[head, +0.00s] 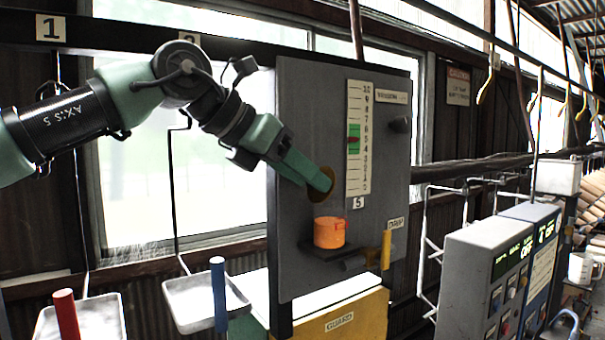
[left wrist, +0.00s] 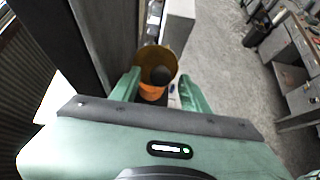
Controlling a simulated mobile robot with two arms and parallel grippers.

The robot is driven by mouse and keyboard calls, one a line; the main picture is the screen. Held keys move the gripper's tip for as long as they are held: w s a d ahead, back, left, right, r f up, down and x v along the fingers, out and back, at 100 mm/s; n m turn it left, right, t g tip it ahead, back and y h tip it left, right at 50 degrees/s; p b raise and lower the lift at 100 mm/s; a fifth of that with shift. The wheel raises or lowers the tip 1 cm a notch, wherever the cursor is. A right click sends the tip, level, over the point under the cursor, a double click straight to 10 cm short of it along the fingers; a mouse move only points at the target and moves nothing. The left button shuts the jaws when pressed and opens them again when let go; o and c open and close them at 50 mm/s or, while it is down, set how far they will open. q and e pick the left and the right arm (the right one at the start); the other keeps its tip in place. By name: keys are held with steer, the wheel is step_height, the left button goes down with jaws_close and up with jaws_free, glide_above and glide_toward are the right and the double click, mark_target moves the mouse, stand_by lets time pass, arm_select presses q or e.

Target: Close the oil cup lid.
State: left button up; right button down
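The oil cup (head: 329,232) is orange and sits on a small dark ledge on the grey panel (head: 300,120). A round gold-brown disc, apparently its raised lid (head: 316,197), stands above it, partly hidden behind my fingers. My left gripper (head: 324,182) reaches down from the upper left, with its fingertips in front of the disc. In the left wrist view, its green fingers (left wrist: 160,88) are apart, with the gold disc (left wrist: 157,52) and orange cup (left wrist: 152,92) showing between them. I cannot tell whether a finger touches the lid. My right gripper is out of view.
A numbered gauge (head: 357,140) is on the panel right of the lid. A yellow handle (head: 386,250) sticks up right of the cup. A yellow guard box (head: 345,325) stands below. Two grey trays (head: 180,300) hang at left. A control cabinet (head: 480,270) stands at right.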

arm_select(q)
steer(key=shift+r, duration=0.1)
steer(key=s+a+r+b, duration=0.1)
steer(key=s+a+b, duration=0.5)
steer(key=a, duration=0.5)
steer(key=shift+s+a+r+b, duration=0.3)
steer(key=shift+s+b, duration=0.1)
steer(key=shift+s, duration=0.8)
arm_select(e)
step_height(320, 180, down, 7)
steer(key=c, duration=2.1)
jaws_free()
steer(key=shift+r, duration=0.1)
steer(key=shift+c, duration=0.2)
